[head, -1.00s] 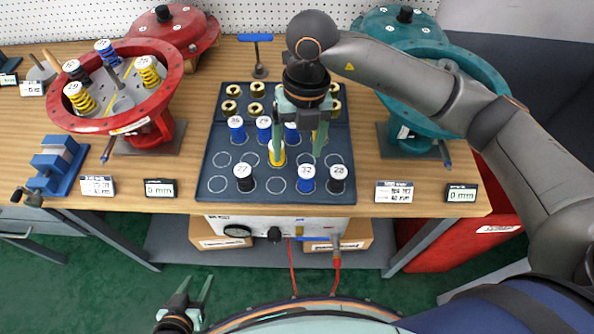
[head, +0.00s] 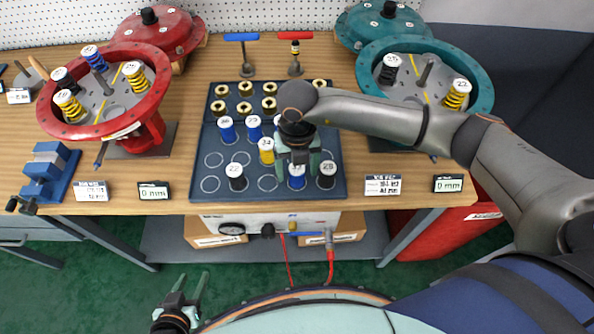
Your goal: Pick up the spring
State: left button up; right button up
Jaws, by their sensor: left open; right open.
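Several labelled springs stand upright on the dark mat (head: 340,110): blue springs (head: 226,131) and (head: 253,128) in the back row, a yellow spring (head: 266,152) in the middle, and a front row with a black spring (head: 236,180), a blue spring (head: 297,182) and a black spring (head: 327,178). My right gripper (head: 298,178) points down over the front blue spring, its open fingers appearing on either side of it. I cannot tell whether they touch it. My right gripper and wrist hide part of the mat. My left gripper (head: 190,292) is open and empty, low in front of the table.
A red housing (head: 60,110) holding several springs stands at left, and a teal housing (head: 480,85) with a black and a yellow spring at right. Brass pieces (head: 245,108) sit at the mat's back. A blue vise (head: 48,170) and small displays (head: 153,190) stand near the front edge.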

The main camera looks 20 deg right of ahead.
jog(key=shift+f, duration=0.5)
grip_shut()
dwell(0.3)
